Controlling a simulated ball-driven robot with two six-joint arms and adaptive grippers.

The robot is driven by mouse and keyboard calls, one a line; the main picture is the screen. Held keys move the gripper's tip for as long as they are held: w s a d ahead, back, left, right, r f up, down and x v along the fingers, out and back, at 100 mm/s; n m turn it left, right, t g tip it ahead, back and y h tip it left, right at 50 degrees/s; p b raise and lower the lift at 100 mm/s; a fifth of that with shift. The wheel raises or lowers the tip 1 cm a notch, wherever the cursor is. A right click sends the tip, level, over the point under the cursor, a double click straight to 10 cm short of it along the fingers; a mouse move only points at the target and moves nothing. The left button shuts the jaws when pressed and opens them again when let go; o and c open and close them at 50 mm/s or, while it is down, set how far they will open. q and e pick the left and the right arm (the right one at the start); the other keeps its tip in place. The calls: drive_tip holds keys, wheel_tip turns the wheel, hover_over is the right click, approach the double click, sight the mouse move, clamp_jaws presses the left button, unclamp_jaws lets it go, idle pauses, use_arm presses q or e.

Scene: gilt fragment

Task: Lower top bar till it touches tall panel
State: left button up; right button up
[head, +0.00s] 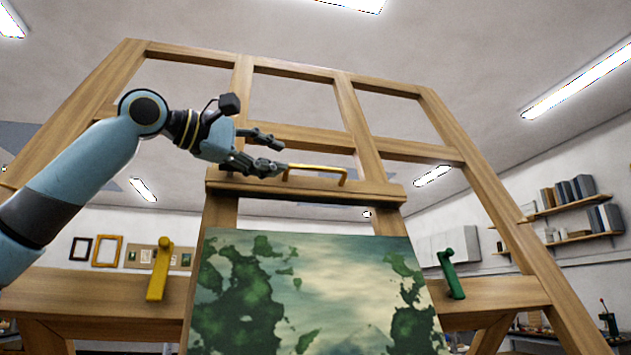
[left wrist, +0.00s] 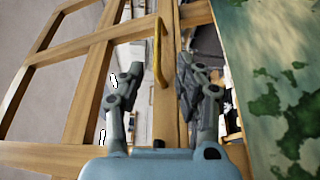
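The top bar (head: 375,190) is a wooden crosspiece on the easel with a yellow handle (head: 318,168) on it. The tall panel (head: 330,265), painted in green and pale tones, stands below it. A gap shows between the bar and the panel's top edge. My left gripper (head: 272,154) is open at the handle's left end. In the left wrist view, my open fingers (left wrist: 157,88) straddle the line of the bar (left wrist: 166,125), and the yellow handle (left wrist: 158,52) lies ahead between them. I cannot tell whether a finger touches it. My right gripper is not in view.
The large wooden easel frame (head: 450,110) rises around the bar. A yellow lever (head: 158,270) and a green lever (head: 451,275) sit on the lower crossbeam (head: 100,300), left and right of the panel. Wall shelves (head: 575,210) are at the far right.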

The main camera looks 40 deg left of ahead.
sight(315, 167)
use_arm(q)
drive_tip(key=p+x, duration=0.6)
drive_tip(key=x, duration=0.4)
drive_tip(key=shift+r+p, duration=0.15)
drive_tip(key=shift+p, duration=0.25)
drive_tip(key=shift+w+d, duration=0.15)
drive_tip(key=shift+w, duration=0.2)
drive_tip(key=shift+c, duration=1.3)
clamp_jaws()
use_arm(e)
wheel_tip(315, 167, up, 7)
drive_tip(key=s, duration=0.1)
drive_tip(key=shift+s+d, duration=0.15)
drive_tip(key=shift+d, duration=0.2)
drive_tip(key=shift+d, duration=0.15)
